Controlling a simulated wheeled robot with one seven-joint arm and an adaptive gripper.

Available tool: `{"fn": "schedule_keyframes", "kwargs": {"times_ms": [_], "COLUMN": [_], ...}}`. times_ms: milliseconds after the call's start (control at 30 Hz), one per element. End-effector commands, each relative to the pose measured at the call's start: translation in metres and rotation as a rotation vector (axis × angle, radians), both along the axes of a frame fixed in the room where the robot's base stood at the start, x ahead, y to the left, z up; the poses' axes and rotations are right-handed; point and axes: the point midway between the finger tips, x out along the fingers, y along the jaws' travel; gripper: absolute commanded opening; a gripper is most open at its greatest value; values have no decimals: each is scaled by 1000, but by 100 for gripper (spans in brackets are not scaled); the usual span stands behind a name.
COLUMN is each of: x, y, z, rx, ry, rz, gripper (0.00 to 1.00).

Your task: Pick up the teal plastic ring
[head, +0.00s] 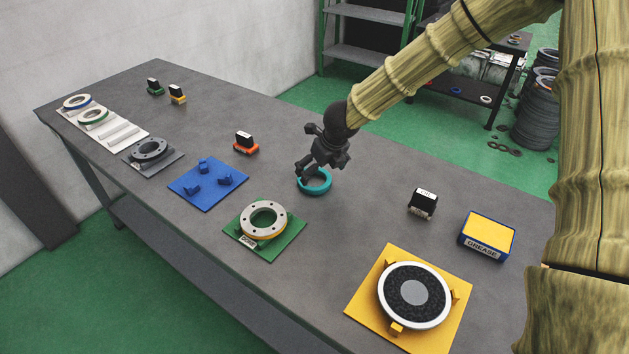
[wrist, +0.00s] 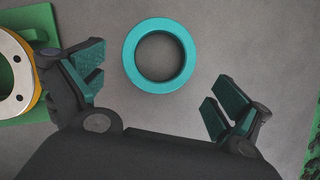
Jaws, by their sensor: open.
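The teal plastic ring (head: 315,181) lies flat on the grey table near its middle. In the wrist view the teal ring (wrist: 159,56) sits beyond and between my two fingertips, a little nearer the left one, with bare table showing through its hole. My gripper (head: 314,168) is just above the ring in the head view and partly covers its far left side. In the wrist view my gripper (wrist: 162,91) is open, with its fingers wide apart and nothing between the pads. I see no contact with the ring.
A green plate (head: 290,239) with a flanged ring (head: 263,207) stands nearest, also at left in the wrist view. A blue plate (head: 207,195), an orange-based block (head: 245,149), a black box (head: 422,203), a grease box (head: 486,236) and a yellow plate (head: 372,304) surround it. Table around the ring is clear.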

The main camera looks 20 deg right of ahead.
Motion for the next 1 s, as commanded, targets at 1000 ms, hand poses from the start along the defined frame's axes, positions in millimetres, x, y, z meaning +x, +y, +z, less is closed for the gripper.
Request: {"fn": "schedule_keyframes", "kwargs": {"times_ms": [1000], "x": [27], "y": [7], "z": [-48], "rx": [1], "ry": [-2], "rz": [-3], "gripper": [94]}}
